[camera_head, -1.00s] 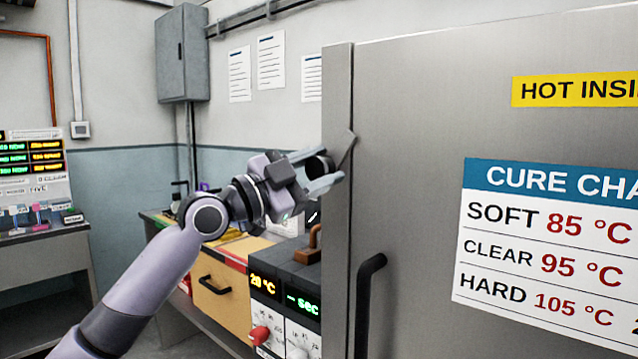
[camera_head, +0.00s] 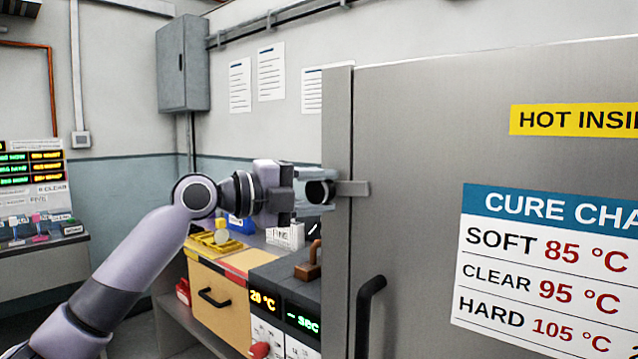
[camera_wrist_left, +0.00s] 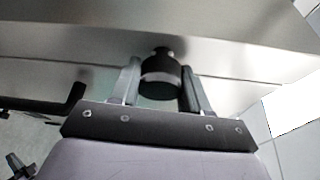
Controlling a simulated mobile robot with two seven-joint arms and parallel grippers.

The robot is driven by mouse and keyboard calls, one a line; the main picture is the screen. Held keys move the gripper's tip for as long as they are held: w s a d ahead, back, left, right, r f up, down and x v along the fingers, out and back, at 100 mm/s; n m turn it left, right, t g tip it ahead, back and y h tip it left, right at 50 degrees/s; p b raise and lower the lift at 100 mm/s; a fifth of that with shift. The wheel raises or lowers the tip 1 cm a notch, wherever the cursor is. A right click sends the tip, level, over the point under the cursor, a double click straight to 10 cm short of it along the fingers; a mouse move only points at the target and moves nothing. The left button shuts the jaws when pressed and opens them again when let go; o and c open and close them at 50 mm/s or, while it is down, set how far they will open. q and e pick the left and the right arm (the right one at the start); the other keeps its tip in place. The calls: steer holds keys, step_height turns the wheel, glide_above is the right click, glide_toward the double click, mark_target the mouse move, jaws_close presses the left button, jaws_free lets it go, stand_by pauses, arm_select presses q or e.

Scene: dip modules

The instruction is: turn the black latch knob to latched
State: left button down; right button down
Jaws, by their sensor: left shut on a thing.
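The black latch knob (camera_head: 317,191) is at the left edge of the steel oven front, and its grey latch bar (camera_head: 352,188) lies level across the seam onto the door (camera_head: 420,130). My left gripper (camera_head: 326,186) is shut on the knob, one finger on either side. In the left wrist view the black knob (camera_wrist_left: 160,78) with its pale band sits between the two fingers of the left gripper (camera_wrist_left: 159,84). The fingers partly hide the knob in the head view. My right gripper is not in view.
A black door handle (camera_head: 368,310) stands out below the latch. A dark unit with displays (camera_head: 285,305) and a bench with a yellow drawer (camera_head: 215,300) stand below my left arm. A grey wall cabinet (camera_head: 183,63) hangs behind.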

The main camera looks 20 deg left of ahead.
mark_target(312, 191)
arm_select(q)
steer(key=shift+m, duration=0.5)
steer(key=shift+p, duration=0.3)
steer(key=c, duration=0.6)
jaws_free()
steer(key=b+v, duration=0.1)
steer(key=v, duration=0.5)
steer(key=shift+s+a+r+b, duration=0.1)
steer(key=shift+s+a+b, duration=0.1)
steer(key=shift+b, duration=0.15)
steer(key=shift+s+a+r, duration=0.1)
steer(key=shift+s+a, duration=0.1)
